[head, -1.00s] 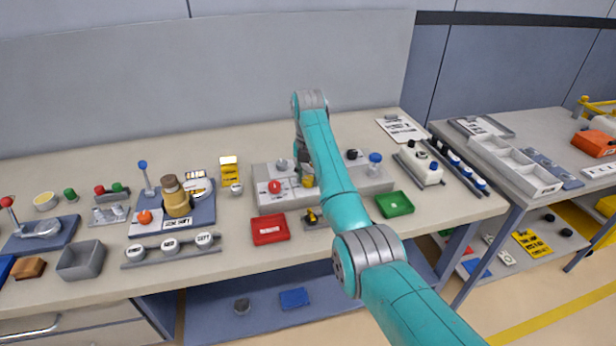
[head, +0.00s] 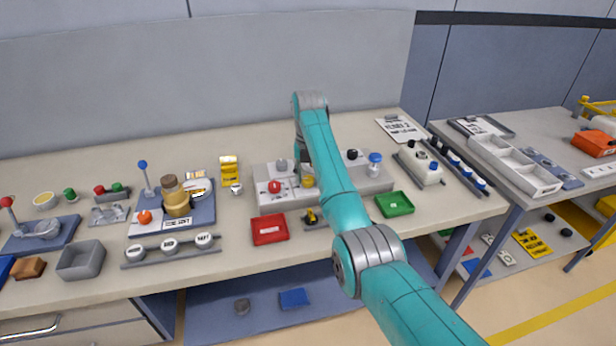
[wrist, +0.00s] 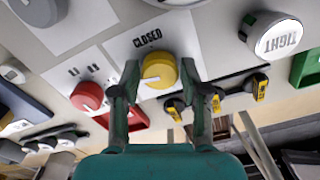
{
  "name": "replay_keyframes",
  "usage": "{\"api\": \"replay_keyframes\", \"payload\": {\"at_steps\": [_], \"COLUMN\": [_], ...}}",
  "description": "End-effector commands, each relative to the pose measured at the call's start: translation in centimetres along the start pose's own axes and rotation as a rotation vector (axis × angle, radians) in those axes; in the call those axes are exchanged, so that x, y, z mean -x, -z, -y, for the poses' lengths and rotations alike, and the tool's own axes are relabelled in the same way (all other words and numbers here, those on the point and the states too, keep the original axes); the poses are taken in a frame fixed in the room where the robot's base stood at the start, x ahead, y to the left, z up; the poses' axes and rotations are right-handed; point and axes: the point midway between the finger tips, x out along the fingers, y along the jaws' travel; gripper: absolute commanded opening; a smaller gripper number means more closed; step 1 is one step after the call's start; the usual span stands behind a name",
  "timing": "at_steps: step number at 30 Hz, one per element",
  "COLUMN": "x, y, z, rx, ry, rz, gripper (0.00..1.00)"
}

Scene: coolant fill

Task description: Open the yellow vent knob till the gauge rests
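The yellow vent knob (wrist: 158,70) sits on a white plate on the panel, just below the printed word CLOSED. In the head view the knob (head: 307,181) is partly hidden by my arm. My gripper (wrist: 159,68) reaches up to it in the wrist view. No pointer mark on the knob can be made out. The gauge cannot be clearly made out in either view.
A red knob (wrist: 87,96) sits just left of the yellow one. A white cap marked TIGHT (wrist: 278,36) stands to the right. A red tray (head: 270,229) and green tray (head: 394,204) stand in front.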

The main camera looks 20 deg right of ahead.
Motion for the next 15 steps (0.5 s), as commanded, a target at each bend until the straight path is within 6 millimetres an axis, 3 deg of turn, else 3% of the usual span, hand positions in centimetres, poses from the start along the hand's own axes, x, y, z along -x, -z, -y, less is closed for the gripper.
{"api": "replay_keyframes", "payload": {"at_steps": [15], "x": [0.02], "y": [0.01], "z": [0.0], "rx": [-0.008], "ry": [0.0], "rz": [-0.001], "gripper": [0.64]}}
